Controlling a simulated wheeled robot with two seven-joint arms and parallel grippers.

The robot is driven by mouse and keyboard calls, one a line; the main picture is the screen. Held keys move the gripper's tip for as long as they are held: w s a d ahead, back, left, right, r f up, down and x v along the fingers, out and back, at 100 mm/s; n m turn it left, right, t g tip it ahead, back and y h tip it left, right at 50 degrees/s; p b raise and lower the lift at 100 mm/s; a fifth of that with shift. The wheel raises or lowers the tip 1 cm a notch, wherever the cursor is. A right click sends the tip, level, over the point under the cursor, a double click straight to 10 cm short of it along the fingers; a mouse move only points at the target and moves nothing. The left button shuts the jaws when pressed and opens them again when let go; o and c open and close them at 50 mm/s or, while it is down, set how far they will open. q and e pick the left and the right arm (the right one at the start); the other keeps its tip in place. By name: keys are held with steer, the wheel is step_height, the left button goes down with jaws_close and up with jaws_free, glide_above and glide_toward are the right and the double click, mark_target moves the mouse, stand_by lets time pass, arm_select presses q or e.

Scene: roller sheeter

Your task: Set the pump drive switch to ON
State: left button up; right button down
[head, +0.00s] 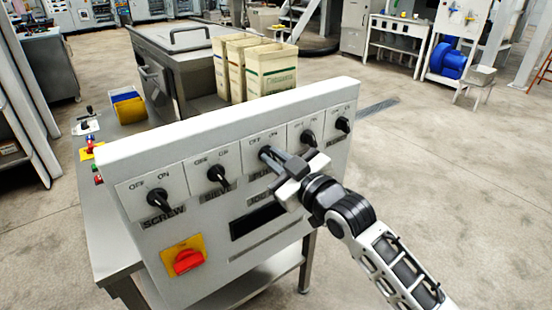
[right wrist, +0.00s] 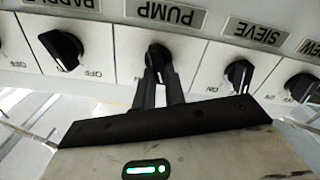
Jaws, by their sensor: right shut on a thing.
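The pump drive switch (right wrist: 157,54) is a black rotary knob on a white plate, beside a PUMP label (right wrist: 165,14) in the right wrist view, where the lettering is upside down. In the head view it is the middle knob (head: 264,152) of the row on the grey control panel (head: 222,130). My right gripper (head: 270,156) reaches it from the front right. Its two dark fingers (right wrist: 158,88) are shut on the knob in the right wrist view. The fingers partly hide the knob, so I cannot tell where its pointer stands. My left gripper is not in view.
Similar knobs sit close on both sides, the sieve knob (right wrist: 239,76) and another black knob (right wrist: 62,46) among them. A red switch on a yellow plate (head: 195,242) is lower left. Boxes (head: 270,72) stand behind the panel. Floor to the right is clear.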

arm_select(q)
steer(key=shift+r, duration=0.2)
arm_select(e)
steer(key=shift+r+m+p, duration=0.15)
steer(key=shift+m+p, duration=0.7)
steer(key=shift+m, duration=0.15)
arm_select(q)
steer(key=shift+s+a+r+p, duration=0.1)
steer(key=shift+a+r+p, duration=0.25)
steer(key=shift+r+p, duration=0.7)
arm_select(e)
steer(key=shift+w+d+f+m+p, duration=0.1)
steer(key=shift+d+m+p, duration=0.05)
steer(key=shift+m, duration=1.55)
steer(key=shift+w+d+f+m+p, duration=0.1)
steer(key=shift+d+m+p, duration=0.05)
steer(key=shift+m, duration=1.55)
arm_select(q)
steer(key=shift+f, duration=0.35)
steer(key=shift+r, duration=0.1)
arm_select(e)
steer(key=c, duration=1.5)
jaws_free()
steer(key=shift+o, duration=0.2)
